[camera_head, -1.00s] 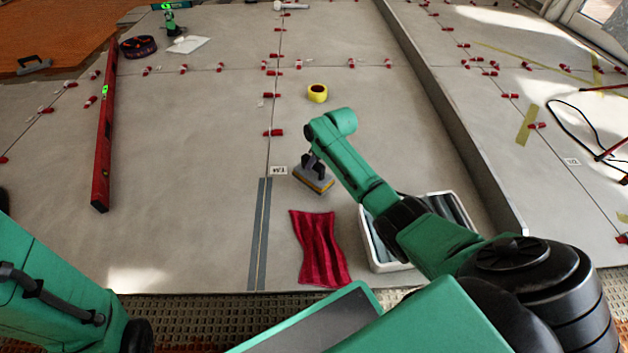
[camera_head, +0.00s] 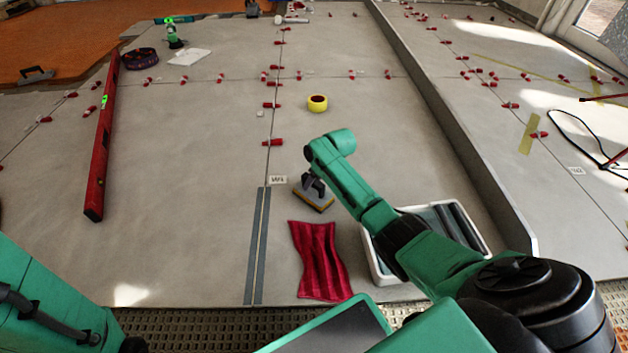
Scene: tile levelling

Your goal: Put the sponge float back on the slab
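The sponge float (camera_head: 313,199), a grey block with a yellow-orange lower edge and a dark handle, is on or just above the grey slab (camera_head: 190,170), right of the small white label. My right gripper (camera_head: 311,183) is at its handle, below the green wrist. The fingers are small and dark against the handle, and they look closed around it. I cannot tell whether the float's underside touches the slab. My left arm shows at the lower left, but its gripper is out of view.
A red cloth (camera_head: 320,260) lies just in front of the float. A white tray (camera_head: 376,268) with dark pieces stands to the right, partly under my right arm. A yellow tape roll (camera_head: 317,103) and red clips lie beyond. A red level (camera_head: 101,150) lies at left.

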